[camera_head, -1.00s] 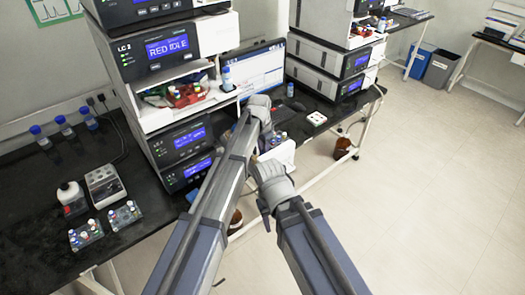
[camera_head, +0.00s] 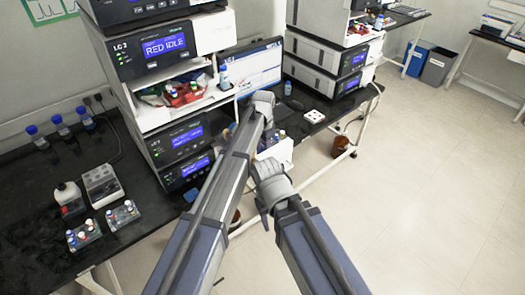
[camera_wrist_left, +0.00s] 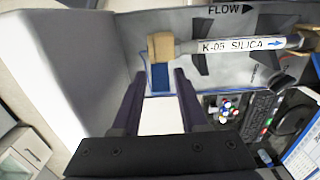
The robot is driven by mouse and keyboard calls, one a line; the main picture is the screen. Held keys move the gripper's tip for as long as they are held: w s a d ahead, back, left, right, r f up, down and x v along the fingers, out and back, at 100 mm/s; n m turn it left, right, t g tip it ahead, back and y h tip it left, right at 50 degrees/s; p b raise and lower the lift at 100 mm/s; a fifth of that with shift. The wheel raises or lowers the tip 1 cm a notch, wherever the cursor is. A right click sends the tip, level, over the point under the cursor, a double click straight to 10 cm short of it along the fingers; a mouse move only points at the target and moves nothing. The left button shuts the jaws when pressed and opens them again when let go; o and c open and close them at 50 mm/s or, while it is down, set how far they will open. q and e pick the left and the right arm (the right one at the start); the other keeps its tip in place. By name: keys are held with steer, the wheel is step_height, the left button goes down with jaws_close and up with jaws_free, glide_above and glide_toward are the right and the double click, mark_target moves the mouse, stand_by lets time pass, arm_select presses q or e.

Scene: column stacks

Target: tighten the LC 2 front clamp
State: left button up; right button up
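The LC 2 stack (camera_head: 120,57) stands at the left of the bench, its top display reading RED IDLE. In the left wrist view a column labelled K-05 SILICA (camera_wrist_left: 240,45) lies across the top, under a FLOW arrow pointing right. At its left end are a tan fitting (camera_wrist_left: 160,46) and a blue clamp piece (camera_wrist_left: 160,77) below it. My left gripper (camera_wrist_left: 160,74) is open, its fingertips either side of the blue piece; contact cannot be told. In the head view my left gripper (camera_head: 262,101) is beside the stack, its fingers hidden. My right gripper (camera_head: 268,168) is lower; its fingers do not show.
A monitor (camera_head: 252,68) stands right of the stack. A second stack (camera_head: 325,67) is behind. Vial racks (camera_head: 84,236) and blue-capped bottles (camera_head: 60,126) stand on the bench at left. The floor at right is clear.

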arm_select(q)
steer(key=shift+o, duration=0.7)
steer(key=shift+r, duration=0.1)
step_height(320, 180, up, 8)
steer(key=p, duration=0.8)
steer(key=shift+f, duration=0.2)
steer(key=shift+w, duration=0.1)
steer(key=s+a+n+t, duration=0.1)
steer(key=s+a+n, duration=1)
steer(key=s+a, duration=1.25)
steer(key=s+d+f+m+g+y+b, duration=0.1)
steer(key=s+d+f+m+b, duration=0.3)
steer(key=d+f+b, duration=0.8)
steer(key=shift+s+d+f+b, duration=0.3)
steer(key=shift+s+d+b, duration=0.25)
steer(key=shift+s, duration=0.7)
